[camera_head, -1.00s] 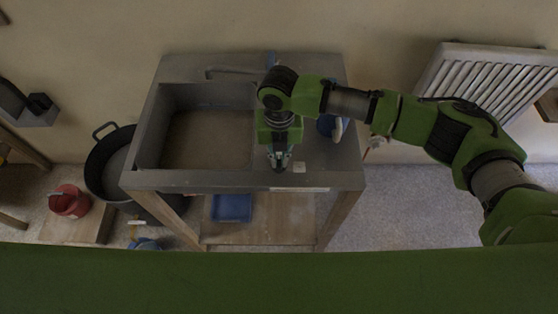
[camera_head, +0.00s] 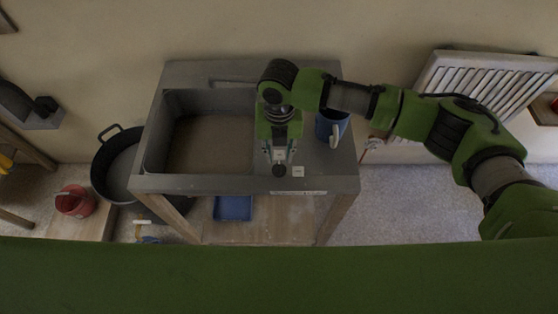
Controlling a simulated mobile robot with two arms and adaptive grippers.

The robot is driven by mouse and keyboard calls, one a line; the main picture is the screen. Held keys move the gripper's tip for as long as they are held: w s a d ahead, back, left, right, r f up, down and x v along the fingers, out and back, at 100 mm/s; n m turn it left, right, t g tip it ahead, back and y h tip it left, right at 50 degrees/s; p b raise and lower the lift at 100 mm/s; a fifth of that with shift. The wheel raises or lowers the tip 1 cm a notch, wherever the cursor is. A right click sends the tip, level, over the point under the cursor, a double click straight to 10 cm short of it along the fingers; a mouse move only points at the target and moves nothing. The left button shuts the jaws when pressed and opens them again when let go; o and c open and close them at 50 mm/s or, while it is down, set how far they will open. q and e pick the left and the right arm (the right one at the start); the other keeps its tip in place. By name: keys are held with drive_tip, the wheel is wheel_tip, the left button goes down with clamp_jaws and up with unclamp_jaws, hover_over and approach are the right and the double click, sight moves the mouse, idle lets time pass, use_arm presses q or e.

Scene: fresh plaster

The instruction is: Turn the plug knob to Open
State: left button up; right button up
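The dark round plug knob (camera_head: 279,170) sits on the grey sink unit's top near its front edge, right of the basin. A small white label (camera_head: 298,171) lies just right of it; its writing is too small to read, and I cannot tell the knob's setting. My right gripper (camera_head: 279,156) is over the counter just behind the knob, pointing down toward it. Its fingers look spread, with a pale patch visible between them, and it appears to hold nothing. The knob looks clear of the fingers. My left gripper is not in view.
The sink basin (camera_head: 212,147) holds a brownish surface. A blue mug (camera_head: 327,127) with a pale handle stands right of my gripper. A blue tray (camera_head: 233,208) is on the shelf below. A black tub (camera_head: 112,172) and a red bucket (camera_head: 75,203) stand at left.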

sight(279, 166)
wheel_tip(279, 166, up, 7)
drive_tip(key=p, duration=0.4)
drive_tip(key=shift+f, duration=0.2)
